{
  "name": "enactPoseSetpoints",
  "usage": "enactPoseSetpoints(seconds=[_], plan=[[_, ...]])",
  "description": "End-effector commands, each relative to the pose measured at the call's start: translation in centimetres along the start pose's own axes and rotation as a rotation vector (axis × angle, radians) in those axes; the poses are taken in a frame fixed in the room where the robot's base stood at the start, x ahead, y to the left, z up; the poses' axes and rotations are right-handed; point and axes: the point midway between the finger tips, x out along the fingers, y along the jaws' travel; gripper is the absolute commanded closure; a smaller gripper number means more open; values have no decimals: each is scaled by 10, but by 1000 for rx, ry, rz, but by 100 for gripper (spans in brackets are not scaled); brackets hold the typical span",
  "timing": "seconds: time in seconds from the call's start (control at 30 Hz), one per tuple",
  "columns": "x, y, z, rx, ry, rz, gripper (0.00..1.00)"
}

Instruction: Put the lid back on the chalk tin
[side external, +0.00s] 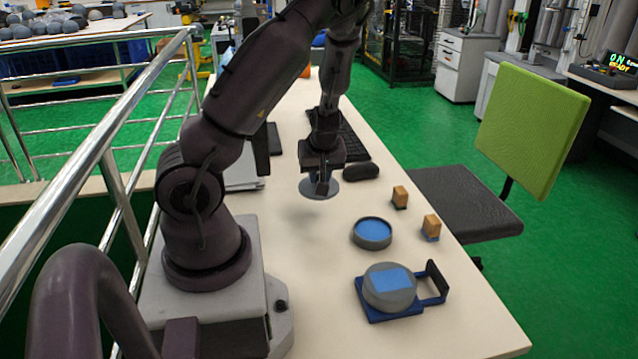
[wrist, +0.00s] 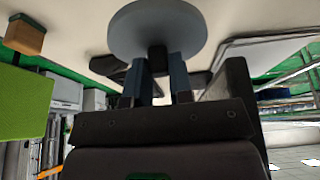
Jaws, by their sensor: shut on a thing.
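My gripper (side external: 321,186) is shut on the dark knob of a round grey-blue lid (side external: 311,192) and holds it above the table. In the wrist view the lid (wrist: 157,22) shows as a flat disc, with its knob (wrist: 157,57) between my fingertips (wrist: 157,68). A round grey tin (side external: 372,242) with a blue inside, seemingly open, stands on the table, in front and to the right of the lid. A second round grey container (side external: 390,296) with a blue square on top sits on a blue holder (side external: 372,311). Which one is the chalk tin is not marked.
Two wooden blocks (side external: 400,196) (side external: 431,226) stand near the table's right edge. A keyboard (side external: 349,137) and a black mouse-like object (side external: 361,171) lie behind the lid. The holder has an upright black bracket (side external: 437,279). The table (side external: 300,265) is clear left of the tin.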

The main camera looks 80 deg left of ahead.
Motion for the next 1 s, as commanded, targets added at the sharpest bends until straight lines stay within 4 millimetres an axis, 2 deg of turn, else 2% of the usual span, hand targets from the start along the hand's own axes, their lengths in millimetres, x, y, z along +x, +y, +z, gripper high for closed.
enactPoseSetpoints(seconds=[0.13, 0.3, 0.5, 0.77, 1.0], plan=[[-8, 16, 12, 58, -2, 25, 100], [-20, 65, 46, 215, 1, 88, 100], [-37, 104, 82, 207, 5, 82, 100], [-42, 107, 86, 34, 2, 13, 100], [-34, 106, 89, -5, 1, -2, 100]])
